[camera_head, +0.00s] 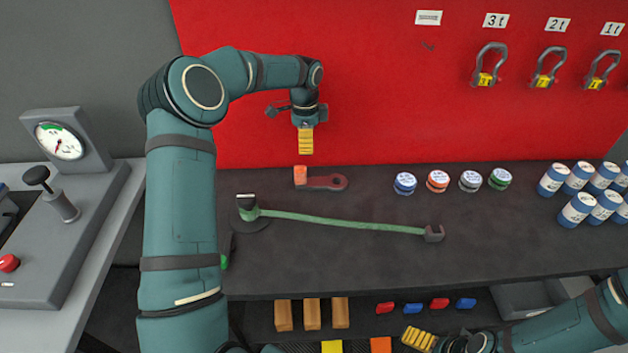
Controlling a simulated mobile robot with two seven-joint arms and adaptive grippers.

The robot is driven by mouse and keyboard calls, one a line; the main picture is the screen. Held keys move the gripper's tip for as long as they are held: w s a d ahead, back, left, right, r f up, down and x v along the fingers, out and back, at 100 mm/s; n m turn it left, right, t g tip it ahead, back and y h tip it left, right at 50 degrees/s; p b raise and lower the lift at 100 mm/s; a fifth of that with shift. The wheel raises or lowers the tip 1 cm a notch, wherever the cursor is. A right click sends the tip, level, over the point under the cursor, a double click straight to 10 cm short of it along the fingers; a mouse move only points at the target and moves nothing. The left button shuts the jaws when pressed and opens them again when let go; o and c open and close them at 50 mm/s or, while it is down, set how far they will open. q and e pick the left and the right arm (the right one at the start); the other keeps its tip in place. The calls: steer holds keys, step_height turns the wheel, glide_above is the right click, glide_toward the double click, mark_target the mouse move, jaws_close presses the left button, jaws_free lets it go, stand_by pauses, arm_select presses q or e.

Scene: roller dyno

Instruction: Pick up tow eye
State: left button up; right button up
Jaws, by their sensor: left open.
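The tow eye (327,182) appears to be the dark red piece with a ring at its right end, lying on the dark bench top near the red back wall. A small orange block (300,174) is at its left end. My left gripper (306,142) points down above the left end of the piece, open and apart from it, with yellow finger pads. My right gripper (418,339) is low at the bottom edge, in front of the lower shelf; its opening is not clear.
A green strap (345,222) with end fittings lies across the bench (480,250). Several small round tins (438,181) and blue-white cans (577,208) stand to the right. Shackles (487,65) hang on the red wall. A gauge console (62,140) is at left.

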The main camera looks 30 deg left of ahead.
mark_target(305, 168)
arm_select(q)
step_height(305, 168, down, 7)
steer(key=shift+s+d+r+b, duration=0.15)
steer(key=shift+b, duration=0.35)
steer(key=f, duration=0.1)
steer(key=f+b, duration=0.1)
steer(key=f, duration=0.3)
steer(key=shift+s+f, duration=0.1)
steer(key=shift+s, duration=0.2)
jaws_close()
